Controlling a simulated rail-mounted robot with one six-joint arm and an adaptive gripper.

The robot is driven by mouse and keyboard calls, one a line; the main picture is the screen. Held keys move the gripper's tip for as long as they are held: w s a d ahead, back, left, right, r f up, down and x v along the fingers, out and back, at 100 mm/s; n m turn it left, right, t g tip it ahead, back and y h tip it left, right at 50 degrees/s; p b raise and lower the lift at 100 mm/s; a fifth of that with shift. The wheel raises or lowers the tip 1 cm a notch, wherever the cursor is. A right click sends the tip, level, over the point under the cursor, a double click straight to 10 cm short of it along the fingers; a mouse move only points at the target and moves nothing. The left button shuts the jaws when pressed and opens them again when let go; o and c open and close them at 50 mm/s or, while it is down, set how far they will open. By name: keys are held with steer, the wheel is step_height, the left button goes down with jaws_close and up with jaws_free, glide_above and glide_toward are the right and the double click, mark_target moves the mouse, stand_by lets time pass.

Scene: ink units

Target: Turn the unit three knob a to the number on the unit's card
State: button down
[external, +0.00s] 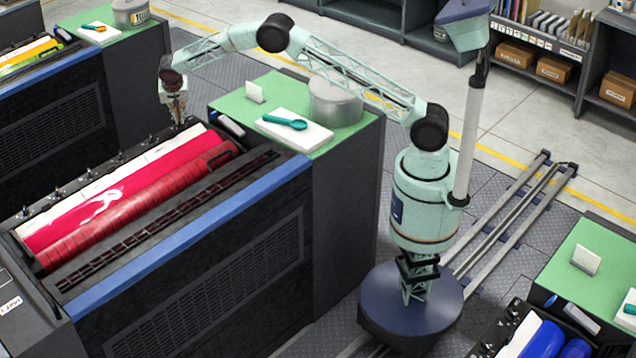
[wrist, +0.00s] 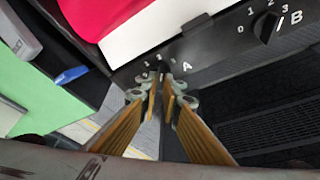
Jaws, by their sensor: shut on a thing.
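The red-ink unit (external: 190,260) is at the left in the external view, with a row of small dark knobs along its far edge. My gripper (external: 177,118) is at the right end of that row. In the wrist view my gripper (wrist: 163,88) is shut on knob A (wrist: 160,67), a dark knob beside the white letter A. The fingers hide part of the knob and some of its numbers, so its setting is unclear. A small white card (external: 254,92) stands on the unit's green top; its writing is unreadable. The unit's number label (external: 10,304) is too small to read.
Knob B (wrist: 268,27) is to the right in the wrist view, with numbers around it. A grey tin (external: 336,100) and a teal spatula (external: 285,123) on a white pad (external: 295,133) are on the green top. Other units stand at upper left and lower right.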

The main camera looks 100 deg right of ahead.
steer(key=m+g+p, duration=0.1)
steer(key=m, duration=0.3)
steer(key=shift+w+y, duration=0.1)
steer(key=shift+y, duration=0.2)
steer(key=shift+m+g+y+p, duration=0.3)
steer(key=shift+m+g+p, duration=0.4)
steer(key=shift+m+p, duration=0.6)
steer(key=shift+m, duration=0.4)
steer(key=c, duration=2.8)
jaws_free()
steer(key=shift+r, duration=0.2)
steer(key=shift+v, duration=5.75)
steer(key=shift+w+a, duration=0.1)
steer(key=shift+w, duration=0.05)
